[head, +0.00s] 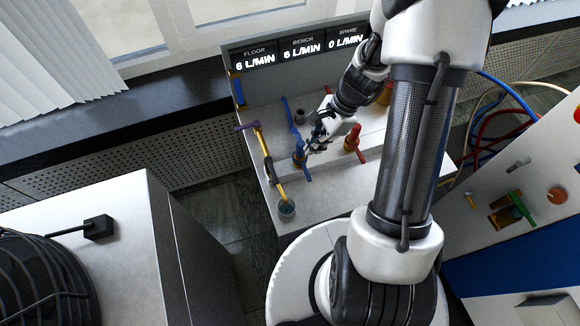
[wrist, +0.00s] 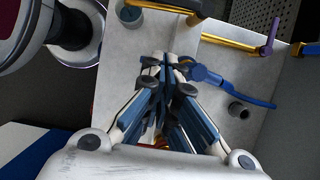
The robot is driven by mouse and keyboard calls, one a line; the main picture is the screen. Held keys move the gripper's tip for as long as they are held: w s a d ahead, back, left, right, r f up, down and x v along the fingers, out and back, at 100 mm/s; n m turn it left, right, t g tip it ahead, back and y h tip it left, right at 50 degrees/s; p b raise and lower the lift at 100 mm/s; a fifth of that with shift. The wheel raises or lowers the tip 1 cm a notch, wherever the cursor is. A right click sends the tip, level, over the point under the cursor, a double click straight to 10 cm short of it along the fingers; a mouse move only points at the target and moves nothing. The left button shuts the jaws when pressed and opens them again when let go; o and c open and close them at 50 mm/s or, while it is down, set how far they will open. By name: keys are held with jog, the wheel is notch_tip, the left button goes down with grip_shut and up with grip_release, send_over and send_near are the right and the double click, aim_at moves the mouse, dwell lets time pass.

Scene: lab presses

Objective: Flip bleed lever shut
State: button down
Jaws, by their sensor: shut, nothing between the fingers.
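No label marks the bleed lever, so I cannot tell for certain which one it is. A small purple lever (head: 247,127) sits at the far end of a gold pipe (head: 261,145) that runs down to a cup (head: 286,208). The purple lever also shows at the upper right in the wrist view (wrist: 270,38). A blue valve (head: 299,149) with a blue handle stands right of the pipe, and it shows in the wrist view (wrist: 205,76) just right of the fingertips. My gripper (head: 314,141) is shut and empty beside the blue valve; the fingertips (wrist: 168,62) point toward the pipe.
A display panel (head: 297,48) reads FLOOR 6, BENCH 6, SPARE 0 L/MIN. A red valve (head: 353,141) stands right of my gripper. A grey stub (wrist: 238,109) stands near the blue handle. Another panel with knobs (head: 557,196) is at the right.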

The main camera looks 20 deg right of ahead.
aim_at(272, 171)
jog(key=a+f+b, duration=0.4)
jog(key=a+f, duration=0.3)
jog(key=f, duration=0.2)
jog(key=shift+a+f, duration=0.15)
jog(key=shift+a, duration=0.2)
